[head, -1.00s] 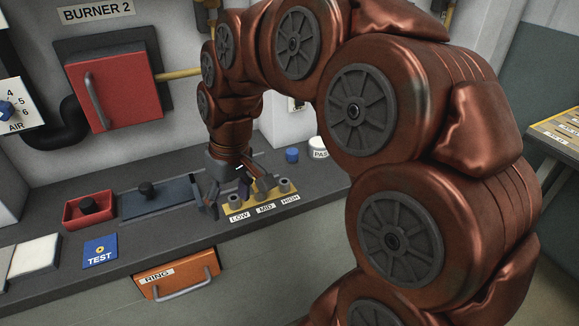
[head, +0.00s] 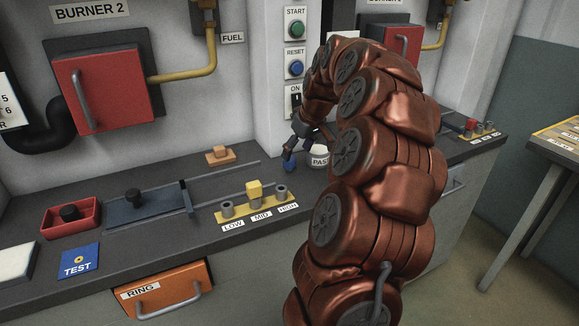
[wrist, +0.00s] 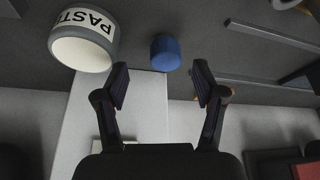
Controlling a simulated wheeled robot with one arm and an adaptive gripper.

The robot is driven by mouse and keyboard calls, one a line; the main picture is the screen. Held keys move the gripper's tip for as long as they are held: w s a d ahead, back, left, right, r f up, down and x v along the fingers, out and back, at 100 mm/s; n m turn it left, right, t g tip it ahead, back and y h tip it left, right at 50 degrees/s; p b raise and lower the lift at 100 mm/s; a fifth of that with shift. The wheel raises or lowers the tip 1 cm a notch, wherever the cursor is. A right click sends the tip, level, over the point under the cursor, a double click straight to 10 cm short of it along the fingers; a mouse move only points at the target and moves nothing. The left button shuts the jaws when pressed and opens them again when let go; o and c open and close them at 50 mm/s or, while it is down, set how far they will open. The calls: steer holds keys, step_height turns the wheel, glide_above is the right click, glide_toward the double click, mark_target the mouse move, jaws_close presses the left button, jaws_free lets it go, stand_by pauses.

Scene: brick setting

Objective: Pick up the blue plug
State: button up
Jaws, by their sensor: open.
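The blue plug (head: 289,166) is a small blue cylinder standing on the dark counter, left of the white PASTE pot (head: 320,158). In the wrist view the plug (wrist: 165,52) sits just beyond the fingertips, roughly centred between them. My gripper (wrist: 160,82) is open and empty, its two fingers apart. In the head view my gripper (head: 291,147) is close to the plug, and a finger partly covers the plug's top. Whether a finger touches it cannot be told.
The PASTE pot (wrist: 84,40) is close to the left finger. A yellow strip (head: 236,214) with LOW, MID and HIGH posts lies on the counter in front. A grey sliding rig (head: 150,212) and a red tray (head: 48,222) stand left. The wall panel (head: 294,82) rises behind.

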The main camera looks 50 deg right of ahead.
mark_target(289, 164)
steer(key=x, duration=0.5)
steer(key=shift+w+a+f, duration=0.2)
steer(key=shift+w+a, duration=0.15)
steer(key=shift+w, duration=0.05)
steer(key=c, duration=1.2)
steer(key=shift+r, duration=0.15)
steer(key=shift+c, duration=0.2)
